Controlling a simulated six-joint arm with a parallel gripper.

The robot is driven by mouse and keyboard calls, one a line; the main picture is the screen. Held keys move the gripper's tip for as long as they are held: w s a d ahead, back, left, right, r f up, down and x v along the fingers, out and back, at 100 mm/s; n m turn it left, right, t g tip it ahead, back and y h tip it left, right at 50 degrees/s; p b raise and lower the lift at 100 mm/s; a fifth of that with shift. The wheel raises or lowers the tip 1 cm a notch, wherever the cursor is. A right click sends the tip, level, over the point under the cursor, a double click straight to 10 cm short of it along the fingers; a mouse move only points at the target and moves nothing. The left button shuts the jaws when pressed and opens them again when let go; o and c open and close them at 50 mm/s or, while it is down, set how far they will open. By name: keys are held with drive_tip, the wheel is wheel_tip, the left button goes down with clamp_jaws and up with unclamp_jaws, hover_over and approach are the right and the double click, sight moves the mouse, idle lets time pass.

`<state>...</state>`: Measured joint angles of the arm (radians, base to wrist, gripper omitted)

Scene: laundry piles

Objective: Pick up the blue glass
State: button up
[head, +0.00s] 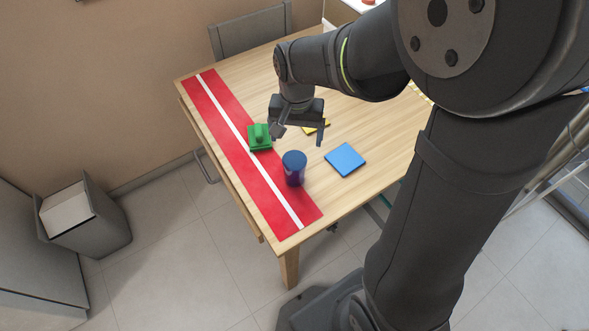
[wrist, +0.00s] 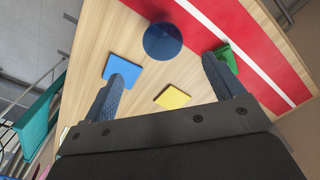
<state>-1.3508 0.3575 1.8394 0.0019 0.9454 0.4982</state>
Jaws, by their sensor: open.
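The blue glass (head: 294,168) stands upright on the wooden table, at the edge of the red runner. In the wrist view the blue glass (wrist: 162,41) shows as a dark blue disc, ahead of the fingertips and between their lines. My gripper (head: 298,137) is open and empty above the table, farther back than the glass and apart from it. In the wrist view my gripper (wrist: 166,66) has its two fingers spread wide, with nothing between them.
A green object (head: 260,137) sits on the red runner (head: 283,212), left of my gripper. A blue square (head: 345,159) lies right of the glass. A yellow square (wrist: 172,97) lies below the gripper. A chair (head: 250,31) stands behind the table. Bare wood surrounds the squares.

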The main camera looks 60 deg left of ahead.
sight(296, 158)
wheel_tip(296, 158, down, 10)
drive_tip(key=shift+r, duration=0.25)
drive_tip(key=shift+s+a+f, duration=0.1)
drive_tip(key=shift+f, duration=1.35)
drive_tip(key=shift+a+f, duration=0.1)
drive_tip(key=shift+f, duration=1.35)
drive_tip(key=c, duration=1.2)
drive_tip(key=shift+r, duration=0.1)
